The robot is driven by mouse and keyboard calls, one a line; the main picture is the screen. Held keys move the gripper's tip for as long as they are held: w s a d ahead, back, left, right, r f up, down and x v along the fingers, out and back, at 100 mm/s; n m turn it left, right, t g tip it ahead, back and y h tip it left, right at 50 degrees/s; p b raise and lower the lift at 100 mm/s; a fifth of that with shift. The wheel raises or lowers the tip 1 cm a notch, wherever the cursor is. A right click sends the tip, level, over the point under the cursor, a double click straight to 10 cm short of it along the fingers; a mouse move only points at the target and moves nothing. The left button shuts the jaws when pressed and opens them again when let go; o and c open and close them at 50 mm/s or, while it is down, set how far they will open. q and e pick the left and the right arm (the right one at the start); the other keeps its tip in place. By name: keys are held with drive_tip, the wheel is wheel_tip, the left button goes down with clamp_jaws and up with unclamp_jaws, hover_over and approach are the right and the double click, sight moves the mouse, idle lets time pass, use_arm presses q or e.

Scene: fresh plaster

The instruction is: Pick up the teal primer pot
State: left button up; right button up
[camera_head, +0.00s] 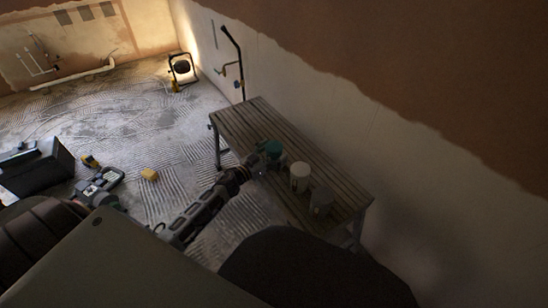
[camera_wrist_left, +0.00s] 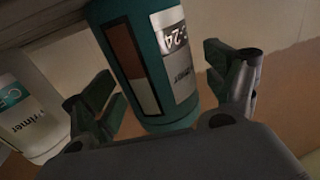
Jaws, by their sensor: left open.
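The teal primer pot (camera_head: 273,148) stands on the slatted wooden bench (camera_head: 241,122), first in a row of three pots. My left gripper (camera_head: 257,162) is at the near side of this pot, its arm reaching in from the lower left. In the left wrist view the teal pot (camera_wrist_left: 150,62), with a colour-swatch label, lies between the two open fingers of the left gripper (camera_wrist_left: 160,82). I cannot tell whether either finger touches it. A white pot (camera_wrist_left: 32,112) labelled "Primer" is beside it at the left. My right gripper is not in view.
The white pot (camera_head: 299,176) and a grey pot (camera_head: 321,201) stand close by on the bench. The wall runs along the bench's far side. A lit work lamp (camera_head: 181,68), a yellow block (camera_head: 150,174) and a dark open case (camera_head: 38,172) are on the floor.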

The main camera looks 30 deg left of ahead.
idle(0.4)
use_arm(q)
drive_tip(key=shift+r, duration=0.1)
drive_tip(key=c, duration=1.4)
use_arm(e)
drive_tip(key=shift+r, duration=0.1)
use_arm(q)
drive_tip(key=shift+r, duration=0.1)
drive_tip(key=shift+c, duration=0.2)
drive_tip(key=shift+r+p, duration=0.35)
wheel_tip(320, 180, up, 7)
drive_tip(key=p, duration=0.4)
drive_tip(key=shift+r+p, duration=0.5)
drive_tip(key=shift+r, duration=0.55)
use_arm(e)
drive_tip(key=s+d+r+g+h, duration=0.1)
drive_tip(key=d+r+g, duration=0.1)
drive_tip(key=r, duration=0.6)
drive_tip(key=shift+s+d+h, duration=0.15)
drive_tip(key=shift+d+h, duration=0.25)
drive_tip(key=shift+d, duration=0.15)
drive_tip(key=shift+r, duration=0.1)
